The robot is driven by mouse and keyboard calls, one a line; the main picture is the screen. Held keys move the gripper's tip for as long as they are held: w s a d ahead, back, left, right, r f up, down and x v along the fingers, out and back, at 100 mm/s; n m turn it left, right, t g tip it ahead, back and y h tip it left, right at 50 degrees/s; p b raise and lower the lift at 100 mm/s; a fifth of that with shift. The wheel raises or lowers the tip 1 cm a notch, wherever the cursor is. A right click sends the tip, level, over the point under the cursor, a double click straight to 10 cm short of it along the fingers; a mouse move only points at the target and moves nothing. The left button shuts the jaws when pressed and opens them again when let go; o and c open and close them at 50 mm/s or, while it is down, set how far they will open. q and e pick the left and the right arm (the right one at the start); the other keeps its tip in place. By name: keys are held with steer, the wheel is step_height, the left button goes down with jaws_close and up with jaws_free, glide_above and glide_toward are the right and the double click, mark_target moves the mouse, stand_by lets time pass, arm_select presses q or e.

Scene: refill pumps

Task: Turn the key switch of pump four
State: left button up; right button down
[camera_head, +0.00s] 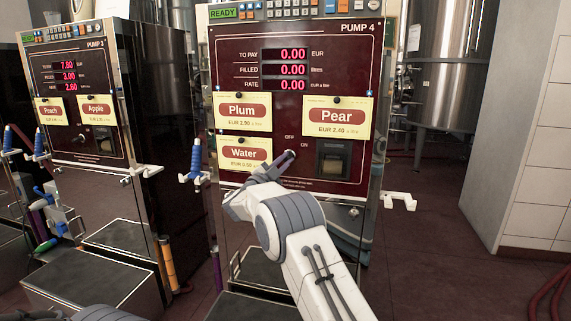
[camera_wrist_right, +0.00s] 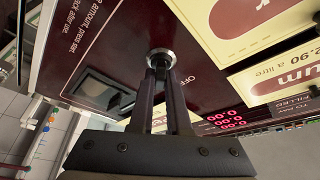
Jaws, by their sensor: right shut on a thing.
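Pump four (camera_head: 357,28) stands in the middle, with a dark red front panel, a green READY sign and displays at 0.00. Its key switch (camera_head: 290,155) sits below the price cards, between the Water card and a dark slot, with OFF above it and ON to its right. My right gripper (camera_head: 282,164) is at the switch, its fingers shut on the key. The right wrist view shows the round metal collar of the switch (camera_wrist_right: 161,57) at my fingertips (camera_wrist_right: 160,76). The fingers hide most of the key, so its angle is unclear. My left gripper is out of view.
Another pump (camera_head: 85,75) stands to the left, with its own displays and cards. A blue-handled nozzle (camera_head: 195,160) hangs at pump four's left edge. A white hook (camera_head: 400,199) sticks out on its right. Open floor lies right of the pump, before a tiled wall (camera_head: 535,160).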

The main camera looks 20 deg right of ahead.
steer(key=shift+m+g, duration=0.7)
steer(key=shift+m, duration=0.5)
steer(key=c, duration=0.9)
jaws_free()
steer(key=v, duration=1)
steer(key=shift+s+a+p, duration=0.15)
steer(key=shift+s+p, duration=0.05)
steer(key=shift+p, duration=0.2)
